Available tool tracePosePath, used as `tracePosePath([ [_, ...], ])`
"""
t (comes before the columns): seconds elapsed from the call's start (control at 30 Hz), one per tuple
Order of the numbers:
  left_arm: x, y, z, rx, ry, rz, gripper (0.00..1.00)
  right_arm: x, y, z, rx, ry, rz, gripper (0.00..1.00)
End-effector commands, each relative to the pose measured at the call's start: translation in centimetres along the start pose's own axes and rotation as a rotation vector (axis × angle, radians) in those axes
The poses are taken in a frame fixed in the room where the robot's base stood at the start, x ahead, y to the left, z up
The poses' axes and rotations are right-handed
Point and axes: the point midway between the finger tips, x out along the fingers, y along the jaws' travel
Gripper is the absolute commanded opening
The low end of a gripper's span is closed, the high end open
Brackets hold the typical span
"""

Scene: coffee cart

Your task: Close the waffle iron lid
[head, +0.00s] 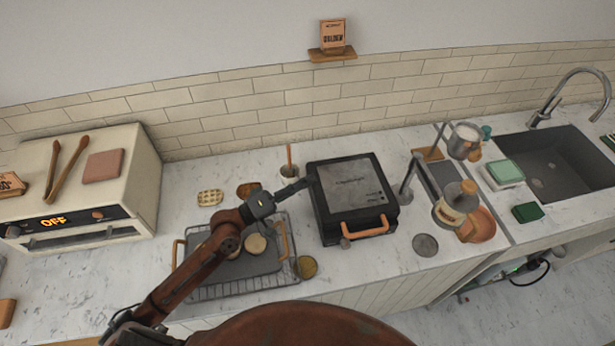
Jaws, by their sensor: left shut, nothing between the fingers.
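The waffle iron (352,198) is a black square appliance standing on the counter in the middle of the view. Its lid lies down flat over the base, with faint lettering on top. I cannot tell whether a thin gap is left between lid and base. A copper-coloured handle (367,231) runs along its front edge. My left gripper (303,184) is shut and empty, with its fingertips at the left edge of the lid. I cannot tell whether they touch it. My right gripper is not in view.
A wire rack with a dark tray (205,292) and round pieces lies under my left arm. A waffle (210,197) lies behind it. A cream oven (130,165) stands left. A coffee station with a bottle (455,204) and the sink (555,165) are right.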

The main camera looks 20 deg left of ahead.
Motion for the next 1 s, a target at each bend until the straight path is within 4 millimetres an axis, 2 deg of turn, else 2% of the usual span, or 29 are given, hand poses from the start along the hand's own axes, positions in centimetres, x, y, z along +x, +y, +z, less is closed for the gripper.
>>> tracePosePath([
  [0.53,0.0,0.3,-0.1,0.0,0.0,0.0,0.0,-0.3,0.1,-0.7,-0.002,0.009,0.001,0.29],
  [0.93,0.9,4.3,-1.7,0.001,-0.004,0.002,0.0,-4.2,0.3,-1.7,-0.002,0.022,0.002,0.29],
  [1.0,-0.3,2.9,-1.6,0.003,-0.005,-0.003,0.0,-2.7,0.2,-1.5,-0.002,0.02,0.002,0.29],
])
